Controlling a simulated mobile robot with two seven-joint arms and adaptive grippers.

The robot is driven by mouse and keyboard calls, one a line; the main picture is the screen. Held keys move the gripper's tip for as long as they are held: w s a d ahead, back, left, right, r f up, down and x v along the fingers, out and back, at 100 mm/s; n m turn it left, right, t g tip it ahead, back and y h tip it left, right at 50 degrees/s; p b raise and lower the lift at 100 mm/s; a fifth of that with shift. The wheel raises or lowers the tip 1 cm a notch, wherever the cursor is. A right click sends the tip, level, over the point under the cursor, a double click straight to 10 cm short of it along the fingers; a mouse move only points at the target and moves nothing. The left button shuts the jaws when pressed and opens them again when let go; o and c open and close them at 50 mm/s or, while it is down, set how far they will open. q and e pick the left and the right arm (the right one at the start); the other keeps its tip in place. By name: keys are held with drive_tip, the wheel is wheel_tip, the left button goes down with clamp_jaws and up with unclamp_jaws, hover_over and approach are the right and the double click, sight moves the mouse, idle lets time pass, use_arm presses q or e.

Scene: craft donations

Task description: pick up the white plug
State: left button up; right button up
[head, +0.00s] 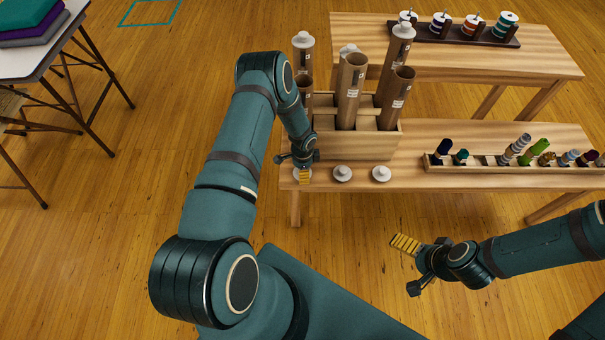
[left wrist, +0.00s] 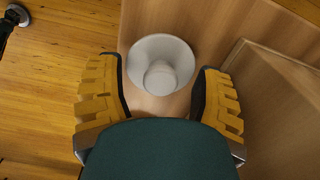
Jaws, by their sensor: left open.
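A white plug (left wrist: 160,62) with a round flange and a short knob stands on the wooden table's left end. My left gripper (head: 301,172) is over it, open, with one yellow-padded finger (left wrist: 102,92) on either side in the left wrist view; no contact is visible. In the head view the gripper mostly hides this plug. Two more white plugs, a middle one (head: 342,173) and a right one (head: 381,173), sit in a row to its right. My right gripper (head: 409,266) is open and empty, in front of the table.
Just behind the plugs is a wooden box (head: 362,146) holding several brown cardboard tubes (head: 350,90), some topped with white plugs. A tray (head: 495,166) of thread spools lies to the right. A spool rack (head: 455,34) is on the rear table. A side table (head: 35,62) stands at far left.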

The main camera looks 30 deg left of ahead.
use_arm(q)
drive_tip(key=c, duration=0.9)
drive_tip(key=shift+c, duration=0.3)
drive_tip(key=shift+r, duration=0.15)
